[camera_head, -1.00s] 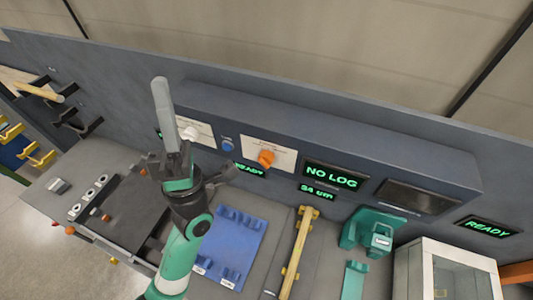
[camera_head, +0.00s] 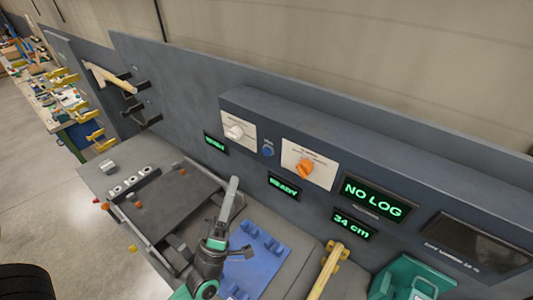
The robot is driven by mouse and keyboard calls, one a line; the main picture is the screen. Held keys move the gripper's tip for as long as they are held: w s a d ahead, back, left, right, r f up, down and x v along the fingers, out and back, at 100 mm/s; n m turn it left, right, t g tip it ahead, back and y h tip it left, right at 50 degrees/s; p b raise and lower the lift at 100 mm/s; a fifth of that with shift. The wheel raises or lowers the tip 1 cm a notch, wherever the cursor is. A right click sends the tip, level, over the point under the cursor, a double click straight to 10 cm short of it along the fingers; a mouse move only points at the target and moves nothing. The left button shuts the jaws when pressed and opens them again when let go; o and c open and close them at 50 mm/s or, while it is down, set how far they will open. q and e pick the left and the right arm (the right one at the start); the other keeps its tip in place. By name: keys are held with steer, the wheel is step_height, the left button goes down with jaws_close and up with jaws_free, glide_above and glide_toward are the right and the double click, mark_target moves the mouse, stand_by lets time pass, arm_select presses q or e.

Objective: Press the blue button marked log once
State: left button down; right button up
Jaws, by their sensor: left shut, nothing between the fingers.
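The blue button (camera_head: 268,150) sits on the front face of the long grey panel box, between a white knob (camera_head: 234,131) and an orange knob (camera_head: 305,168). The small label by it is too small to read. A green display (camera_head: 375,198) to its right reads "NO LOG". My left gripper (camera_head: 231,190) is shut and empty, its fingers pointing up. In the picture it is below and left of the button, apart from it, over the work surface by the blue tray. My right gripper is not in view.
Other displays read "READY" (camera_head: 284,186) and "34 cm" (camera_head: 354,224). A blue cradle tray (camera_head: 262,262), a wooden piece (camera_head: 328,268) and a teal device (camera_head: 412,280) lie along the bench. A dark plate (camera_head: 165,205) is at left. The panel front around the button is clear.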

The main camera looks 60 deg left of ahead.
mark_target(267, 151)
arm_select(q)
steer(key=w+a+b, duration=0.2)
steer(key=w+a, duration=0.2)
steer(key=w, duration=0.4)
stand_by(2.1)
steer(key=shift+w+a+b, duration=0.15)
steer(key=shift+w+b, duration=0.15)
steer(key=shift+w+a, duration=0.15)
steer(key=shift+w, duration=0.2)
stand_by(0.6)
steer(key=shift+s, duration=0.15)
steer(key=shift+s+d, duration=0.35)
steer(key=shift+s, duration=0.2)
